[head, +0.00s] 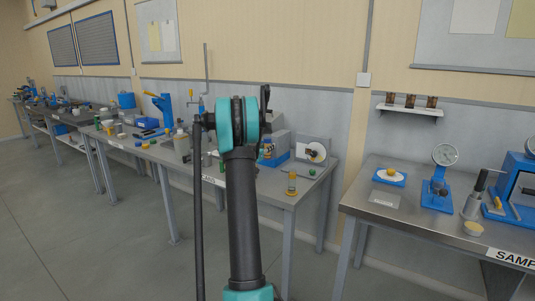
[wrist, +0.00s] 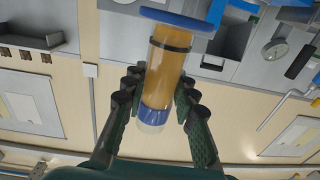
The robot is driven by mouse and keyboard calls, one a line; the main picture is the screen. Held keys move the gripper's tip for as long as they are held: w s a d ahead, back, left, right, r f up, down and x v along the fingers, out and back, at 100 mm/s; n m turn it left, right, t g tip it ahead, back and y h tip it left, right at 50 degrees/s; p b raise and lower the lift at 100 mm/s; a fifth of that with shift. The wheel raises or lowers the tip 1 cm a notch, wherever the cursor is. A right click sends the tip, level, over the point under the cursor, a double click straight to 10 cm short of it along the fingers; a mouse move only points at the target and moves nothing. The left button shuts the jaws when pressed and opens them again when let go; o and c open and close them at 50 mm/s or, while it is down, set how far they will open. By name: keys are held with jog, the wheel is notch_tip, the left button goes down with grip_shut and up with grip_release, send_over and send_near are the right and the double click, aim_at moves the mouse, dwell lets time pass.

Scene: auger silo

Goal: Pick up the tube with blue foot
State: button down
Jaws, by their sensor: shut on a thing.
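The tube with blue foot (wrist: 164,72) is a clear cylinder with amber contents, a dark band and a blue band near its lower picture end. Its wide blue disc foot (wrist: 177,22) is at the top of the wrist view. My gripper (wrist: 160,80) has its two dark fingers on either side of the tube, closed on its middle. The tube is slightly tilted in the picture, and the wrist view looks upside down.
The right bench (head: 375,222) carries a dial gauge stand (head: 438,190) and a blue press (head: 515,185). A gap separates the benches.

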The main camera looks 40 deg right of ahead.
aim_at(266, 138)
jog(key=shift+r, duration=2.35)
